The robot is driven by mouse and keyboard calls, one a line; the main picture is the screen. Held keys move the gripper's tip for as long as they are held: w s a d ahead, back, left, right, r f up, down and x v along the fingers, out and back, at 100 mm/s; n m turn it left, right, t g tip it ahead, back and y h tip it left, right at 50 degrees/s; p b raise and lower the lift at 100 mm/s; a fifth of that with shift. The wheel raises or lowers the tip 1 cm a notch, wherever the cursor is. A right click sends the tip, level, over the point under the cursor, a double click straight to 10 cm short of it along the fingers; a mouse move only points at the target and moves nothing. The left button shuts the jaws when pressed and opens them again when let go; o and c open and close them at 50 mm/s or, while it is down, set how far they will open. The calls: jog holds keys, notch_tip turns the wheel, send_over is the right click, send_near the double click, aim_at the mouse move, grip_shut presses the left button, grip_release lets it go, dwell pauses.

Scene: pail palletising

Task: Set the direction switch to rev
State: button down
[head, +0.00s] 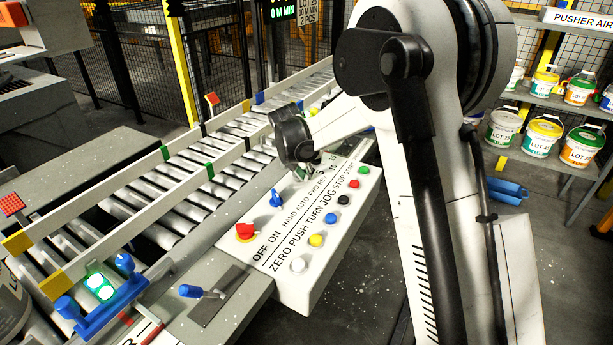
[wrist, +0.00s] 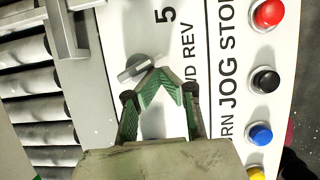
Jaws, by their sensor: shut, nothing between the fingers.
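The direction switch (wrist: 136,68) is a grey round knob with a raised bar, beside the partly covered FWD REV label in the wrist view. Its bar lies slantwise, lower left to upper right; which setting it marks I cannot tell. My gripper (wrist: 160,76) has green-lined fingers that are shut and empty. Its tips are right beside the knob's lower right side; whether they touch it I cannot tell. In the head view, my gripper (head: 305,172) is low over the far part of the control panel (head: 312,281), and the switch is hidden there.
On the panel are a red knob (head: 245,231), a blue switch (head: 276,198) and a row of push buttons, including black (wrist: 265,80) and red (wrist: 268,13). The roller conveyor (head: 150,207) runs along the panel's left. Shelved pails (head: 541,137) stand at the right.

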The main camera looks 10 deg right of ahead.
aim_at(304, 188)
jog(key=shift+w+a, duration=0.1)
jog(key=shift+a, duration=0.05)
jog(key=shift+w+a+r, duration=0.1)
jog(key=shift+w+a, duration=0.3)
jog(key=shift+a, duration=0.05)
jog(key=shift+a, duration=0.1)
jog(key=shift+s, duration=0.45)
jog(key=s, duration=0.3)
jog(key=shift+s+b, duration=0.1)
jog(key=shift+b, duration=0.3)
jog(key=s+r+p, duration=0.1)
jog(key=s+r, duration=0.3)
jog(key=r, duration=0.5)
jog(key=shift+p, duration=0.35)
jog(key=shift+s+r, duration=0.15)
